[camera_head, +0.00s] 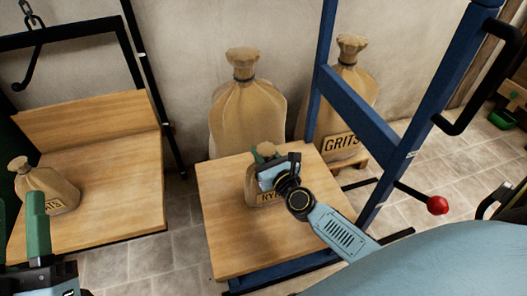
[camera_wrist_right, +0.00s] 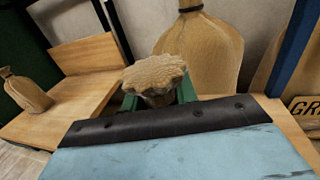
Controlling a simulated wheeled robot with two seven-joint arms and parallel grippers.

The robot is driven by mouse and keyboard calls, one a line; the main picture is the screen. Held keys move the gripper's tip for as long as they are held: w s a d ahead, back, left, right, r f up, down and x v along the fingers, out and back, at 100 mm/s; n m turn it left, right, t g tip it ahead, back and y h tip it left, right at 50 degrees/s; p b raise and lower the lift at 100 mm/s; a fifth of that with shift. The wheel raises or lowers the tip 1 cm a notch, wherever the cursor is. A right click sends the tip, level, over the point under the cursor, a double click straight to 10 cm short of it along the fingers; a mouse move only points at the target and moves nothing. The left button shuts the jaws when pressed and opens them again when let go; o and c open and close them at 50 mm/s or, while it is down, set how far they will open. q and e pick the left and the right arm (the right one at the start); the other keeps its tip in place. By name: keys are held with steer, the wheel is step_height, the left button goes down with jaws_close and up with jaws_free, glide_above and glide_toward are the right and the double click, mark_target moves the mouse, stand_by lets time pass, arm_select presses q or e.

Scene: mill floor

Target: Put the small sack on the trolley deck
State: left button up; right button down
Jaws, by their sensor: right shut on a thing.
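A small tan sack (camera_head: 262,197) with a label that seems to read RYE stands upright over the wooden trolley deck (camera_head: 230,235). Whether its base touches the deck or hangs just above it, I cannot tell. My right gripper (camera_head: 267,160) is shut on the sack's neck. In the right wrist view the sack's gathered top (camera_wrist_right: 157,66) sits between the green fingers, and its body is hidden. My left gripper (camera_head: 20,222) is at the lower left, its green fingers apart and empty, in front of the left platform.
Another small sack (camera_head: 45,187) stands on a wooden platform (camera_head: 110,205) at left, under a black frame with a hook. Two large sacks (camera_head: 246,105) (camera_head: 345,85), one marked GRITS, stand behind the deck. The blue trolley frame (camera_head: 357,115) and a red-knobbed lever (camera_head: 437,205) are at right.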

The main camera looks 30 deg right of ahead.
steer(key=c, duration=1.1)
jaws_free()
steer(key=shift+r, duration=0.1)
